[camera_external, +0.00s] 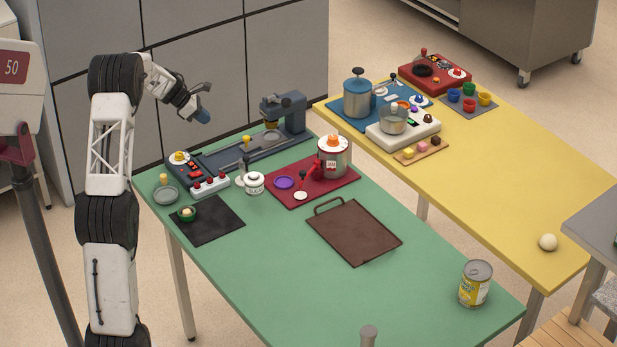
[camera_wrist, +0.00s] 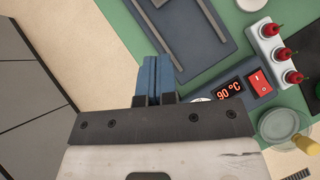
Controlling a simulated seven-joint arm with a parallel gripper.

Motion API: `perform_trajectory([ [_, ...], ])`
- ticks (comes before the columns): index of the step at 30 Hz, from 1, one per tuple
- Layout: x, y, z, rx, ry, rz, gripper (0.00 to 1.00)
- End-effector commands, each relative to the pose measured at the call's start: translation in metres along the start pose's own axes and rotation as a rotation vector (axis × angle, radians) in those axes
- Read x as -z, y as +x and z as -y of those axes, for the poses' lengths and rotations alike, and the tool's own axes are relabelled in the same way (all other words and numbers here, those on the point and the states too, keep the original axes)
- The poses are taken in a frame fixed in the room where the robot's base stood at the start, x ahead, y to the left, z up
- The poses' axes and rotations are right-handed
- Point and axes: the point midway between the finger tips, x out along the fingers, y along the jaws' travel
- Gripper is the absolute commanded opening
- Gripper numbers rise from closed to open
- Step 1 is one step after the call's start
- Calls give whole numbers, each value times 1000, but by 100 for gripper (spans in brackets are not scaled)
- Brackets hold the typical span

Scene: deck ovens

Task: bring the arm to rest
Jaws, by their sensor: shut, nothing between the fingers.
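My gripper (camera_external: 203,115) is held up in the air near the back left of the green table (camera_external: 292,265), high above the dark blue station there. Its blue fingers are together and empty; in the wrist view the fingers (camera_wrist: 157,80) sit side by side with nothing between them. The wrist view looks down on the station's tray (camera_wrist: 190,35) and on a red display reading 90 °C (camera_wrist: 236,92). My gripper touches nothing that I can see.
Grey wall panels (camera_external: 195,60) stand behind the arm. The green table bears a black mat (camera_external: 212,232), a brown tray (camera_external: 354,231), a red board (camera_external: 310,195) and a yellow can (camera_external: 475,284). A yellow table (camera_external: 500,200) with small cooking stations is farther right. Air around my gripper is clear.

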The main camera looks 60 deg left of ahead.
Motion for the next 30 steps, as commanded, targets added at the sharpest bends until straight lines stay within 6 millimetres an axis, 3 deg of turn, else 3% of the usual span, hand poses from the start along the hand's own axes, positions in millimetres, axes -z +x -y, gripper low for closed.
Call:
perform_trajectory([
  [14, 0, 0, 0, 0, 2, 0, 0],
  [19, -11, 0, 9, 7, 29, -7, 0],
  [23, -30, 1, 27, 21, 85, -20, 0],
  [30, -86, 1, 87, 66, 266, -61, 0],
])
